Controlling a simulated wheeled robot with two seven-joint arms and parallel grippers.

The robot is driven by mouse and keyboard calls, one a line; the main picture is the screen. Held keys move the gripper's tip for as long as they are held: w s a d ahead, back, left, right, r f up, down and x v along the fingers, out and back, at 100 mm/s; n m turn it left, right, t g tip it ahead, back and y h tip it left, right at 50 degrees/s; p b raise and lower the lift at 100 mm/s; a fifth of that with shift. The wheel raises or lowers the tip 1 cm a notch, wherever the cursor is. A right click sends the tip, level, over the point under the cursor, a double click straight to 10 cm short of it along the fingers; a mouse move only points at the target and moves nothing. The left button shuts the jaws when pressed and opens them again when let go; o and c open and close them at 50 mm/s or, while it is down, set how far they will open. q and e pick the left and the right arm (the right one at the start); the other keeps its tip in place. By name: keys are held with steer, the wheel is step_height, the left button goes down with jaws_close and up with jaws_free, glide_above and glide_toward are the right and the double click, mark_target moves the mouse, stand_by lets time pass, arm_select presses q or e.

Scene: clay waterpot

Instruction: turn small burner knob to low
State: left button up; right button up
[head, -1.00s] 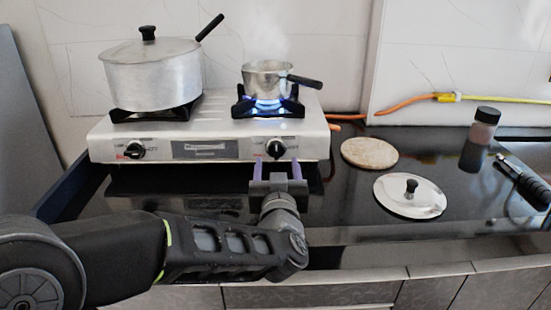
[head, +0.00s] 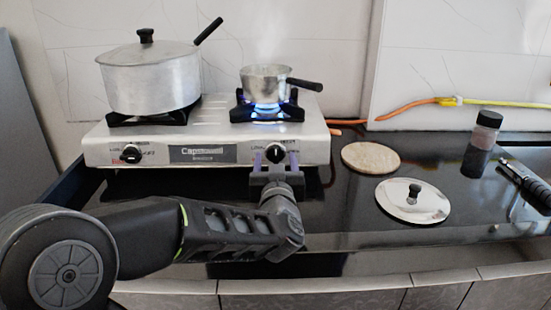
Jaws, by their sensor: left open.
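The two-burner gas stove (head: 205,152) stands on the black counter. Its small burner knob (head: 275,153) is a black dial at the right of the front panel. The other knob (head: 131,154) is at the left. A small steaming pot (head: 265,83) sits on the right burner (head: 267,110), where a blue flame burns. My left gripper (head: 275,160) is open, its two purple fingers pointing at the stove, one on each side of the small burner knob. I cannot tell whether the fingers touch it. My right gripper is out of view.
A large lidded pot (head: 150,75) sits on the left burner. To the right are a round board (head: 370,157), a pot lid (head: 415,203), a dark jar (head: 484,130) and a black-handled tool (head: 525,186). An orange hose (head: 405,110) runs along the wall.

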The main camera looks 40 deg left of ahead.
mark_target(276, 154)
arm_select(q)
steer(key=shift+x, duration=1.15)
steer(key=shift+c, duration=0.2)
jaws_close()
